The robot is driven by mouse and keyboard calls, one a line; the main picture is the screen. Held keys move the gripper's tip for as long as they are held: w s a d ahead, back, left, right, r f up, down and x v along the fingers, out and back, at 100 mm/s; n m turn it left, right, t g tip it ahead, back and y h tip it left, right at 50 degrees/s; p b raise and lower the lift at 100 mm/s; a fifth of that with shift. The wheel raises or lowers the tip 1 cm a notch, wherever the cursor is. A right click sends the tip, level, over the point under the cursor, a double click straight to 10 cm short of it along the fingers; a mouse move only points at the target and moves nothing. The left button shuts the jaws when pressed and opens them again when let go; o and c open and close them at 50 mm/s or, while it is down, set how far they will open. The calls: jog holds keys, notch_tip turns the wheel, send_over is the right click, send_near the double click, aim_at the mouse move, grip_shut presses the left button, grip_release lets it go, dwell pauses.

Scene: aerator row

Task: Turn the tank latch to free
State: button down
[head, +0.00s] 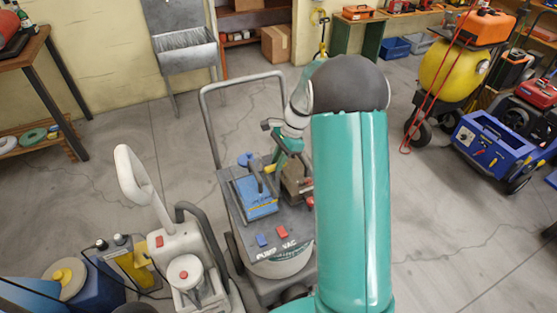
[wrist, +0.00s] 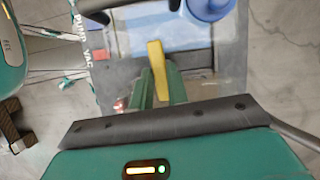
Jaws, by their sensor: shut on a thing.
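A yellow lever (wrist: 157,58), which appears to be the tank latch, stands out between the two green fingers of my gripper (wrist: 159,84) in the wrist view. My gripper is shut on it. In the head view my gripper (head: 279,163) reaches down to the top of the grey pump vac machine (head: 238,228), with a small yellow piece (head: 270,168) at its fingertips. The lever's base and pivot are hidden, and I cannot tell its exact angle.
A blue block (head: 261,208) with a dark handle sits on the machine, close to my gripper. A blue switch (head: 262,240) and a red switch (head: 281,232) are in front. A white upright machine (head: 180,265) stands at left.

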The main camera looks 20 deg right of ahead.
jog(key=n, duration=0.1)
jog(key=n+g, duration=0.1)
jog(key=n, duration=0.1)
jog(key=shift+w+n, duration=0.2)
jog(key=shift+n, duration=0.1)
jog(key=n+g, duration=0.1)
jog(key=n, duration=0.1)
jog(key=n+h, duration=0.1)
jog(key=n, duration=0.1)
jog(key=shift+w+a+n+g, duration=0.15)
jog(key=shift+n+g, duration=0.15)
jog(key=shift+g, duration=0.1)
jog(key=n+h, duration=0.1)
jog(key=n, duration=0.3)
jog(key=shift+w+a+n+g+h, duration=0.1)
jog(key=shift+a+n+g+h, duration=0.05)
jog(key=shift+n+g+h, duration=0.2)
jog(key=shift+a+n+g+h, duration=0.15)
jog(key=shift+n+h, duration=0.3)
jog(key=shift+n, duration=0.65)
jog(key=shift+n+g+h, duration=0.1)
jog(key=shift+n+h, duration=0.3)
jog(key=shift+n, duration=0.65)
jog(key=c, duration=1.4)
grip_release()
jog(key=shift+o, duration=0.2)
